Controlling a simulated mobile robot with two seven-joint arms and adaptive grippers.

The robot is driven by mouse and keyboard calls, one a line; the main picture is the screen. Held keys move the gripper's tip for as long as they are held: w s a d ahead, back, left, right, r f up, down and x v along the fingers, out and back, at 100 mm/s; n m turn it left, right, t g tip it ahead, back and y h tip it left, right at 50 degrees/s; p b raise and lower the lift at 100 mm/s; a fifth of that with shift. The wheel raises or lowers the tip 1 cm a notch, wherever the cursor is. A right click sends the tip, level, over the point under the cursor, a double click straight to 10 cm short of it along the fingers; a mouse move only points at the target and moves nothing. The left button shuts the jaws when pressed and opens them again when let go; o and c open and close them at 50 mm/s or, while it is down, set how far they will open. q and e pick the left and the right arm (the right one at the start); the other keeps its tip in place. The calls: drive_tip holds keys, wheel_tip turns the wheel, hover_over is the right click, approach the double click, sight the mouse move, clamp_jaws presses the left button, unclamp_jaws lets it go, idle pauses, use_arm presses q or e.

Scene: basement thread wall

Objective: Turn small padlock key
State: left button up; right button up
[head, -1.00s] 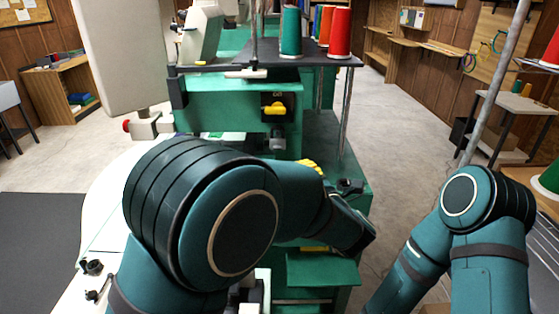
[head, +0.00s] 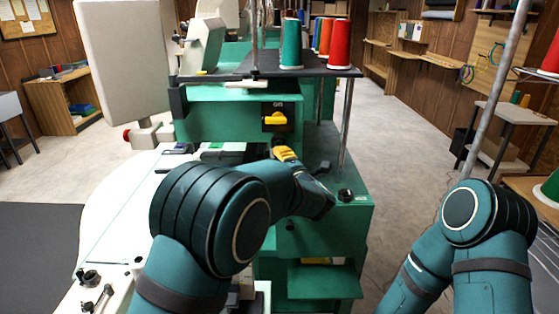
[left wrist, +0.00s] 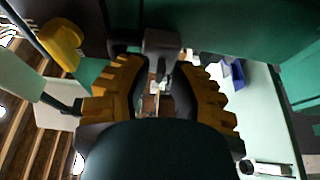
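A small grey part (left wrist: 162,45), which looks like the padlock, hangs at the green machine front in the left wrist view. I cannot make out a key on it. My left gripper (left wrist: 157,66) has its yellow-padded fingers apart, one on each side of the grey part's lower end; contact cannot be told. In the head view its yellow pads (head: 285,153) show just below the yellow knob (head: 275,119), and the grey part is mostly hidden. The knob also shows at upper left in the left wrist view (left wrist: 60,45). My right gripper is out of view.
The green machine (head: 230,110) stands ahead, with thread cones (head: 291,45) on its dark shelf (head: 262,66). A white table (head: 115,215) lies left of the arm. A grey pole (head: 499,80) rises at right. Open floor (head: 400,140) lies right of the machine.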

use_arm(q)
drive_tip(key=shift+w+a, duration=0.1)
drive_tip(key=shift+w, duration=0.2)
clamp_jaws()
drive_tip(key=shift+m, duration=0.3)
drive_tip(key=m+t+h, duration=0.1)
drive_tip(key=m+t, duration=0.1)
drive_tip(key=m, duration=0.4)
drive_tip(key=m+t+h+b, duration=0.1)
drive_tip(key=m+t+h, duration=0.1)
drive_tip(key=m, duration=0.4)
drive_tip(key=m+t+h+b, duration=0.1)
drive_tip(key=m+h, duration=0.1)
drive_tip(key=m, duration=0.5)
drive_tip(key=shift+a+f+t, duration=0.2)
drive_tip(key=shift+t, duration=0.2)
idle(0.7)
